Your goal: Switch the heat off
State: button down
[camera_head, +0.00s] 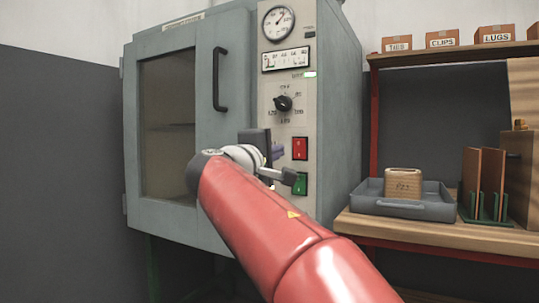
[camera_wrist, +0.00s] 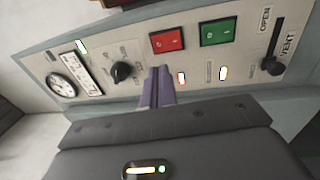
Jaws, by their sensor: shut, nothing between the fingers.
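A grey oven cabinet (camera_head: 220,50) has a light control panel (camera_head: 268,135) on its right front. A red push button (camera_head: 300,148) sits above a green one (camera_head: 300,184). In the wrist view, the red button (camera_wrist: 167,41) lies beside the green button (camera_wrist: 220,32). A black rotary knob (camera_head: 283,103) is above the red button; it also shows in the wrist view (camera_wrist: 121,71). My gripper (camera_head: 278,152), with purple fingers, is shut and empty, just left of the red button. In the wrist view its tips (camera_wrist: 160,70) appear beside the red button; I cannot tell whether they touch the panel.
A dial gauge (camera_head: 278,22), a meter (camera_head: 286,59) and a lit green lamp (camera_head: 310,74) are higher on the panel. A vent slider (camera_wrist: 274,64) is beyond the green button. A bench (camera_head: 450,235) at right bears a grey tray (camera_head: 370,203).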

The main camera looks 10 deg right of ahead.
aim_at(297, 144)
jog(key=p+x, duration=0.1)
jog(key=x, duration=0.7)
jog(key=shift+w+d, duration=0.2)
jog(key=shift+w, duration=0.15)
jog(key=shift+w+d+r+p, duration=0.15)
jog(key=shift+r+p, duration=0.3)
jog(key=shift+p, duration=0.6)
jog(key=shift+f, duration=0.25)
